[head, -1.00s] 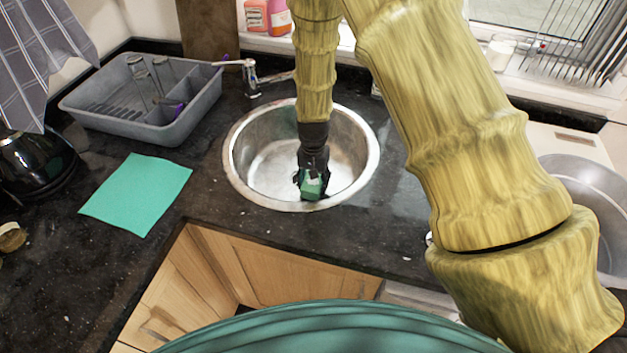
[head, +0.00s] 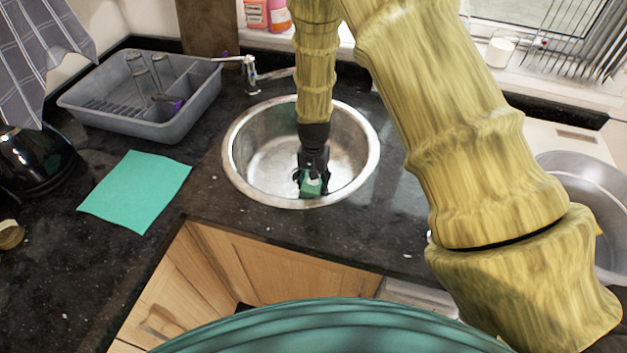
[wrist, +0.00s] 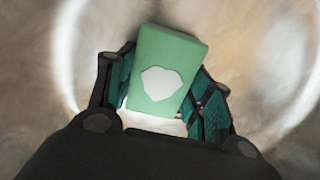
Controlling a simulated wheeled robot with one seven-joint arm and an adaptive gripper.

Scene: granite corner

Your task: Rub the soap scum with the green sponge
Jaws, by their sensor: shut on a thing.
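My gripper (head: 312,182) points down inside the round metal sink (head: 232,170), near its front wall. It is shut on the green sponge (head: 313,188), which shows as a small green block between the fingers. In the wrist view the sponge (wrist: 165,58) is a pale green block, a little tilted, between the two dark fingers. A whitish irregular patch (wrist: 161,83) shows against the sponge's face; I cannot tell whether it is the soap scum or a mark on the sponge. Around it the wrist view shows only blurred metal.
A grey dish rack (head: 140,128) with glasses stands at the back left. A turquoise cloth (head: 135,192) lies flat left of the sink. The tap (head: 250,75) stands behind the sink. A metal bowl (head: 585,185) sits at the far right. The sink rim surrounds my gripper.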

